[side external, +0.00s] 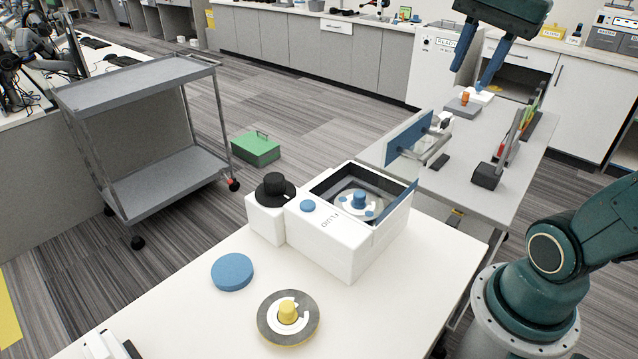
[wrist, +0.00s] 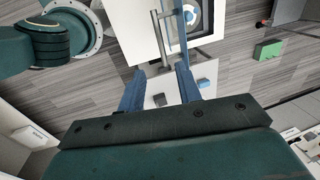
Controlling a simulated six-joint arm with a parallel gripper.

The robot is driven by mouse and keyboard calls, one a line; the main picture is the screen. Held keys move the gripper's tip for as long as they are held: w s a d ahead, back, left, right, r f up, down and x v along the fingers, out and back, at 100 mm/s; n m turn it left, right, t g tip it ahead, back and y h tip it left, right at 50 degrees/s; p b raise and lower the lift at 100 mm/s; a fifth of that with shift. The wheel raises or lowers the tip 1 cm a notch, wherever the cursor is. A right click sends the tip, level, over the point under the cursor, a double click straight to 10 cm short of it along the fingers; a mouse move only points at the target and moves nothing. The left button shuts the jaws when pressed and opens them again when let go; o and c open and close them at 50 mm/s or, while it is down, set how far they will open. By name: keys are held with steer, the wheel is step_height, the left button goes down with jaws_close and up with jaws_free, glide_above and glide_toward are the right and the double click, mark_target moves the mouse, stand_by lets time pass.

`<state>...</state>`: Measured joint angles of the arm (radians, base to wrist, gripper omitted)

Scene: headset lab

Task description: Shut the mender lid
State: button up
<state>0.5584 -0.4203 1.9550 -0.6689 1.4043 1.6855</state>
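The mender appears to be the white box marked FLUID (side external: 328,244); its top is open and a silver disc with a blue knob (side external: 359,200) shows inside. A blue panel (side external: 408,140), likely the lid, stands upright near its far right side, with a metal bar handle (side external: 438,148) beside it. I cannot tell how the panel joins the box. In the wrist view the panel (wrist: 183,32) is nearly edge-on, with the handle (wrist: 160,38) to its left. My gripper (side external: 478,78) is open and empty above the far table; its parted fingers (wrist: 160,72) point toward the handle.
A blue disc (side external: 232,271) and a grey disc with a yellow knob (side external: 270,325) lie on the near table. Small blocks (side external: 462,107) sit on the far table below my gripper. Dark upright racks (side external: 511,140) stand along its right side. A grey cart (side external: 130,90) stands left.

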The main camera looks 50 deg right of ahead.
mark_target(436, 145)
steer(key=shift+f, duration=0.3)
steer(key=shift+w+f, duration=0.45)
steer(key=shift+f, duration=1.7)
steer(key=shift+w+f, duration=0.45)
steer(key=shift+f, duration=1.75)
steer(key=shift+w+f, duration=0.45)
steer(key=shift+f, duration=1.7)
jaws_close()
